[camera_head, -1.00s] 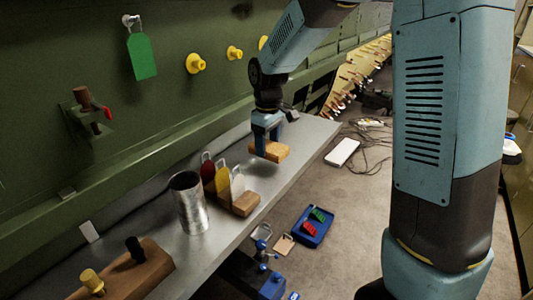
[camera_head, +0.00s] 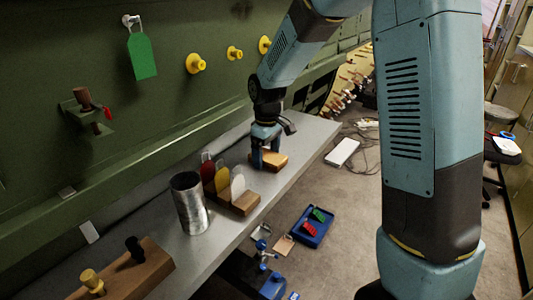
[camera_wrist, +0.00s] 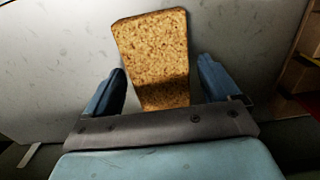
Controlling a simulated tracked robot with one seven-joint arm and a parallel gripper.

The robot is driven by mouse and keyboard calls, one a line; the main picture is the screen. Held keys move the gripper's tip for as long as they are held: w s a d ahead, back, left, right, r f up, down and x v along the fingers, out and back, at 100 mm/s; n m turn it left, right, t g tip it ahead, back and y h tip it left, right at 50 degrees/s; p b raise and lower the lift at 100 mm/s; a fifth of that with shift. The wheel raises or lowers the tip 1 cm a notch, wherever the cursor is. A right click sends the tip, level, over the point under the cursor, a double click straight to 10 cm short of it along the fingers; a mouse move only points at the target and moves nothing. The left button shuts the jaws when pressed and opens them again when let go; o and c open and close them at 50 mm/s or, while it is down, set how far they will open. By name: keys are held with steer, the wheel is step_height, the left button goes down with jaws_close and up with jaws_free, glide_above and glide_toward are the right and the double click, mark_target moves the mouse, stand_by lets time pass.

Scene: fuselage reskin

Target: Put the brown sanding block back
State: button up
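The brown sanding block (camera_head: 274,160) lies on the grey bench (camera_head: 305,134), toward its far end. In the wrist view the block (camera_wrist: 155,48) looks speckled tan, with a dark shadow across its near part. My gripper (camera_head: 264,160) is low over the bench at the block's left end. In the wrist view my gripper's (camera_wrist: 160,82) blue fingers stand apart on either side of the block's near end, with a gap visible on each side. The gripper is open and the block's near edge is hidden behind the gripper body.
A wooden rack (camera_head: 238,201) with red, yellow and white tags stands close on the near side. A metal cup (camera_head: 189,203) and a wooden block with pegs (camera_head: 132,272) stand nearer. The green panel (camera_head: 172,98) carries yellow knobs (camera_head: 195,63). A blue tray (camera_head: 309,228) is below.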

mark_target(267, 155)
steer(key=shift+r, duration=0.1)
step_height(267, 155, up, 12)
stand_by(0.7)
steer(key=s+d+r+m+t, duration=0.2)
steer(key=s+d+r+m, duration=0.15)
steer(key=s+d, duration=0.25)
steer(key=s+d+r+m+t, duration=0.1)
steer(key=s+d+r+m, duration=0.1)
steer(key=s+d+r, duration=0.4)
steer(key=s+d+f+m+t, duration=0.1)
steer(key=s+d+m, duration=0.1)
steer(key=s, duration=0.5)
steer(key=s+d+m+t, duration=0.1)
steer(key=s+d+m, duration=0.2)
steer(key=s, duration=0.3)
steer(key=shift+s+d+f+t, duration=0.3)
steer(key=shift+s+d+f, duration=0.1)
steer(key=shift+d, duration=0.5)
